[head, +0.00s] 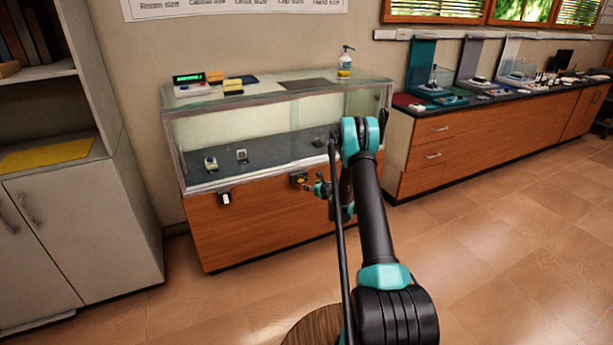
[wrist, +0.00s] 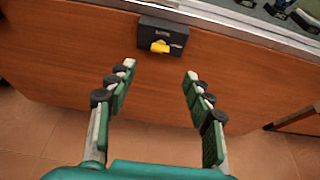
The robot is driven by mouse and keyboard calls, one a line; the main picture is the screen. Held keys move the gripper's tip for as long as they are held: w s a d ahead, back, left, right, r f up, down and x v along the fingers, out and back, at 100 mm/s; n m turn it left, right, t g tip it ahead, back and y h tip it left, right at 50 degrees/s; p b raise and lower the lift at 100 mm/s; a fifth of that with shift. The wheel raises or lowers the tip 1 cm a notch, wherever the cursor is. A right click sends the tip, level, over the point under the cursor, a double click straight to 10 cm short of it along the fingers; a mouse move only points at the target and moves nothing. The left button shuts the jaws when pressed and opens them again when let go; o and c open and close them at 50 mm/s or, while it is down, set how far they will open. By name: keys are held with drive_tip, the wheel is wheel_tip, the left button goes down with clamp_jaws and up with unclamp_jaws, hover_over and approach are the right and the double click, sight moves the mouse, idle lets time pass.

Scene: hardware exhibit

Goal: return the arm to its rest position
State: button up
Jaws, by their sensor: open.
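My gripper (wrist: 158,76) is open and empty in the wrist view, its two green-padded fingers spread apart. Beyond the fingertips is a dark lock box (wrist: 178,33) with a yellow piece (wrist: 160,46) on its front, fixed to the wooden front of the display case. In the head view my gripper (head: 318,188) is in front of the case, close to the lock box (head: 298,180). My arm reaches forward from the lower right, bent at a teal joint in front of the case's right part.
The glass display case (head: 255,235) stands ahead against the wall. A grey cabinet (head: 85,230) stands at left. A long wooden counter (head: 480,150) with exhibits runs along the right. A round wooden surface (head: 310,328) is below my arm. The tiled floor at right is clear.

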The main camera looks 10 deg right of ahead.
drive_tip(key=s+a+r+n+g+h, duration=0.1)
drive_tip(key=s+a+r+n+g, duration=0.1)
drive_tip(key=s+r+n, duration=0.9)
drive_tip(key=s+a+r+n+g, duration=0.1)
drive_tip(key=s+r+n+g, duration=0.2)
drive_tip(key=s+r+n, duration=0.55)
drive_tip(key=s+d+n+g+h, duration=0.1)
drive_tip(key=s+n, duration=0.5)
drive_tip(key=s, duration=1.4)
drive_tip(key=s+d+n+g+h, duration=0.2)
drive_tip(key=s+n, duration=0.5)
drive_tip(key=s, duration=1.3)
drive_tip(key=shift+d+f+g, duration=0.3)
drive_tip(key=shift+d, duration=0.05)
drive_tip(key=shift+c, duration=0.4)
